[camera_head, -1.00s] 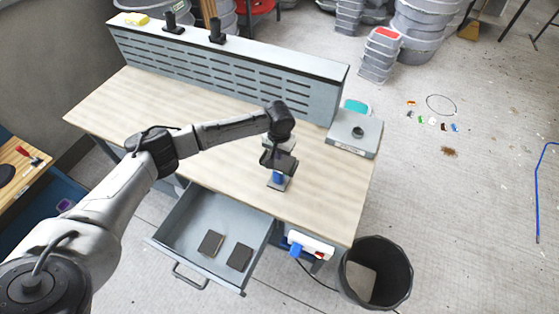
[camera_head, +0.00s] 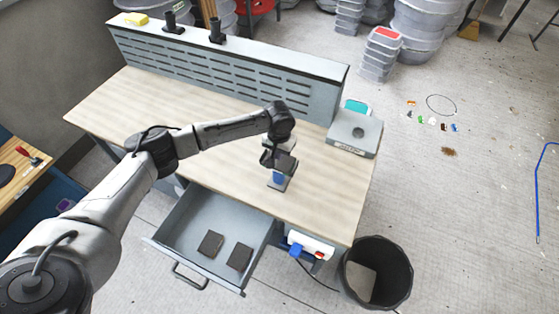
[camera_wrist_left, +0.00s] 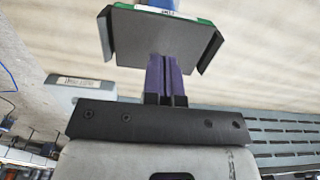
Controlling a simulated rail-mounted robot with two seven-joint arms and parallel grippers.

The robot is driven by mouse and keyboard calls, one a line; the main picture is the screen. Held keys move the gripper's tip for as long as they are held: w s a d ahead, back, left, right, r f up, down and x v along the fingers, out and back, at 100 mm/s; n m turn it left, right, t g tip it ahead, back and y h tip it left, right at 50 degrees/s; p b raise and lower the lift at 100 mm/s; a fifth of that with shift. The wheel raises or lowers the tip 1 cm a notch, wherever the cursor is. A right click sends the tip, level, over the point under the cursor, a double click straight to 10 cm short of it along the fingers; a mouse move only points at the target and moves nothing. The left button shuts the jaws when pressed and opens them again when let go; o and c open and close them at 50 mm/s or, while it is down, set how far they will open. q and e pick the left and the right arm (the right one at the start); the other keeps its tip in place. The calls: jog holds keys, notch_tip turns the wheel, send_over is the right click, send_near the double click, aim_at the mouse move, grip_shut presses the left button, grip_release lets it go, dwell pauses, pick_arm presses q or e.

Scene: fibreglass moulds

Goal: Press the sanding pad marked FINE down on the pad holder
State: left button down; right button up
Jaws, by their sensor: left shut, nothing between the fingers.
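The pad holder (camera_wrist_left: 205,24) shows in the left wrist view as a green-edged block with black flaps on two sides. A dark grey square sanding pad (camera_wrist_left: 140,45) lies on it between the flaps. A small white label at its far edge is too small to read. My left gripper (camera_wrist_left: 163,56) is shut and empty, its purple fingertips over the middle of the pad; whether they touch it, I cannot tell. In the head view my left gripper (camera_head: 279,164) is over the bench, and mostly hides the holder. My right gripper is not in view.
An open drawer (camera_head: 188,250) at the bench front holds two dark pads (camera_head: 225,249). A black bin (camera_head: 400,272) stands at the right corner. A grey box (camera_head: 368,145) sits at the bench's right end. A slotted panel (camera_head: 230,70) runs along the back. The bench's left is clear.

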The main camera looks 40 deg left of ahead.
pick_arm(q)
jog(key=shift+f, duration=0.25)
dwell(0.3)
jog(key=shift+f, duration=0.4)
dwell(0.4)
jog(key=shift+f, duration=0.45)
jog(key=shift+f, duration=0.15)
dwell(0.7)
notch_tip(320, 180, up, 7)
jog(key=p, duration=0.8)
dwell(0.4)
dwell(0.5)
